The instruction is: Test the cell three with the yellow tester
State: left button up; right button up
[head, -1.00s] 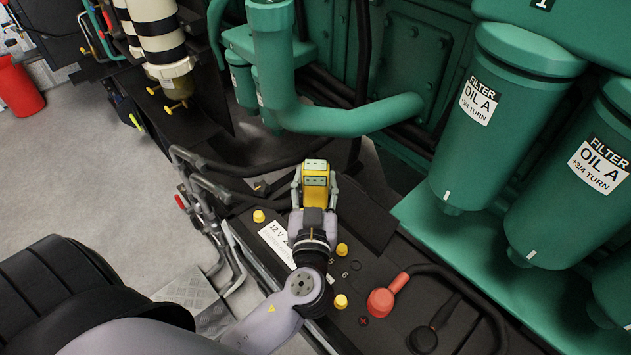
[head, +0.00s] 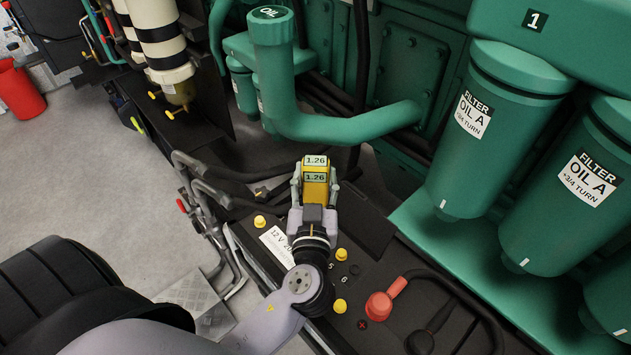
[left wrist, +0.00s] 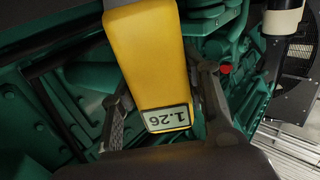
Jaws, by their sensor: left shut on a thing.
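The yellow tester (head: 316,190) is held upright in my left gripper (head: 315,188), over the black battery (head: 365,285). Its two displays read 1.26 in the head view. The left wrist view shows the tester (left wrist: 147,60) between both fingers, with a 1.26 display facing the camera. The battery top has several yellow caps, such as one near the front (head: 340,306) and one at the left (head: 259,221). The numbers 5 and 6 show beside caps; the lower numbers and the tester's lower end are hidden by my gripper and the tester. My right gripper is not seen.
A red terminal cover (head: 379,305) and a black one (head: 421,341) with cables sit at the battery's right end. Green oil filters (head: 467,130) stand to the right. A green pipe (head: 345,124) runs behind the tester. Metal pipes (head: 205,200) lie left of the battery.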

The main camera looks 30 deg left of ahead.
pick_arm(q)
jog(key=shift+r, duration=0.4)
jog(key=shift+s+a+f, duration=0.1)
jog(key=shift+s+a, duration=0.05)
jog(key=shift+s, duration=0.15)
jog(key=s+a+b, duration=0.2)
jog(key=s+a, duration=0.2)
jog(key=s, duration=0.7)
jog(key=shift+s+r, duration=0.3)
jog(key=shift+r, duration=0.05)
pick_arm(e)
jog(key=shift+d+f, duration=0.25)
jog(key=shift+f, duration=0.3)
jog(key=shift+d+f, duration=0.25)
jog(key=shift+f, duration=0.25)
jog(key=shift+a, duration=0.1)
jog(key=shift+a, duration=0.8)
